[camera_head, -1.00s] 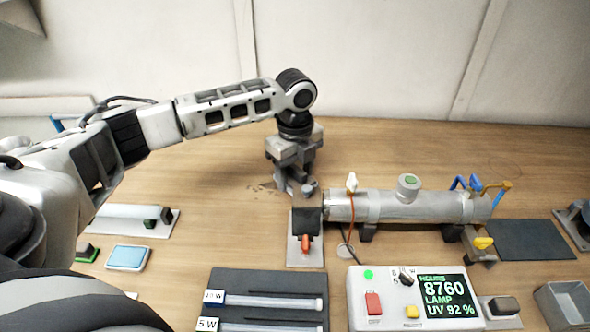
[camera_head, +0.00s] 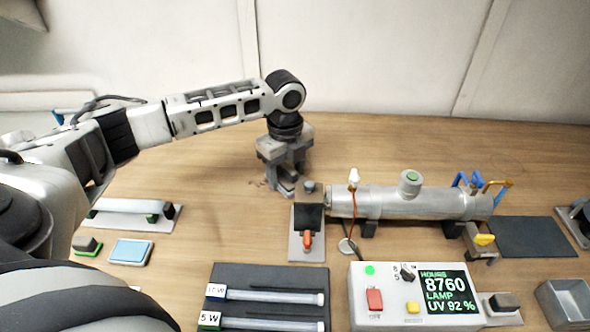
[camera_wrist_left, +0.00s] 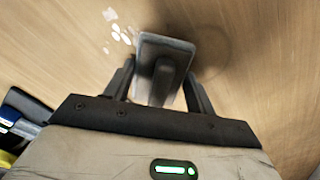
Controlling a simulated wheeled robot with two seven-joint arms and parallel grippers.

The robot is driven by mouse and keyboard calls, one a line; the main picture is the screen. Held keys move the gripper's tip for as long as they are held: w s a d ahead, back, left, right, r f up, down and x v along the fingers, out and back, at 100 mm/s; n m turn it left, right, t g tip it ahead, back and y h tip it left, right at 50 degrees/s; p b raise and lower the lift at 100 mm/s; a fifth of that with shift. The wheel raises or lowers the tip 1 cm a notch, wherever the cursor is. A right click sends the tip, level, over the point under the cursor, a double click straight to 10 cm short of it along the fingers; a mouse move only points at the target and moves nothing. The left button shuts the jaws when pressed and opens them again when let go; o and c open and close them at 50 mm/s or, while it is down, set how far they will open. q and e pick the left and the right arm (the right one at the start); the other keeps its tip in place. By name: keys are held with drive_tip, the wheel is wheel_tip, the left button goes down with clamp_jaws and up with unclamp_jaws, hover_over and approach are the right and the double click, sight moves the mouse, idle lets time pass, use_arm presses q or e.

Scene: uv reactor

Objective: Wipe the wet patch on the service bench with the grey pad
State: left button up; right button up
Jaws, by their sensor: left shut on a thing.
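My left gripper (camera_head: 284,183) is low over the bench behind the left end of the metal cylinder, its fingers pointing down. In the left wrist view it is shut on the grey pad (camera_wrist_left: 163,68), a rounded block between the fingers. In the head view the pad is hard to tell from the grey fingers. The wet patch shows as a few pale, shiny spots (camera_wrist_left: 117,28) beside the pad in the left wrist view. In the head view only small dark marks (camera_head: 264,183) show left of the fingers. I cannot tell whether the pad touches the bench.
The metal cylinder (camera_head: 390,203) with fittings lies right of the gripper. A plate with a red-handled part (camera_head: 307,240) is just in front. A dark tray with tubes (camera_head: 262,275) and a display box (camera_head: 385,300) stand nearer. Bare bench (camera_head: 200,180) lies to the left.

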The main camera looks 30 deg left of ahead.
sight(263, 182)
use_arm(q)
drive_tip(key=shift+s+a+f, duration=0.1)
drive_tip(key=shift+s+a, duration=0.75)
drive_tip(key=shift+a, duration=0.45)
drive_tip(key=shift+s+a, duration=0.8)
drive_tip(key=shift+a, duration=0.45)
drive_tip(key=shift+s+a+f, duration=0.1)
drive_tip(key=shift+s+a, duration=0.75)
drive_tip(key=shift+a, duration=0.45)
drive_tip(key=shift+w+d+r, duration=0.15)
drive_tip(key=shift+w+d, duration=0.4)
drive_tip(key=shift+d, duration=0.3)
drive_tip(key=shift+w+d+r, duration=0.1)
drive_tip(key=shift+w+d, duration=0.45)
drive_tip(key=shift+d, duration=0.25)
drive_tip(key=shift+w+d+f, duration=0.1)
drive_tip(key=shift+w+d, duration=0.55)
drive_tip(key=shift+d, duration=0.45)
drive_tip(key=shift+w+d+f, duration=0.1)
drive_tip(key=shift+w+d, duration=0.55)
drive_tip(key=shift+d, duration=0.4)
drive_tip(key=shift+w+d, duration=0.65)
drive_tip(key=shift+d, duration=0.45)
drive_tip(key=shift+r, duration=0.1)
drive_tip(key=shift+r, duration=2.95)
drive_tip(key=shift+r, duration=1.5)
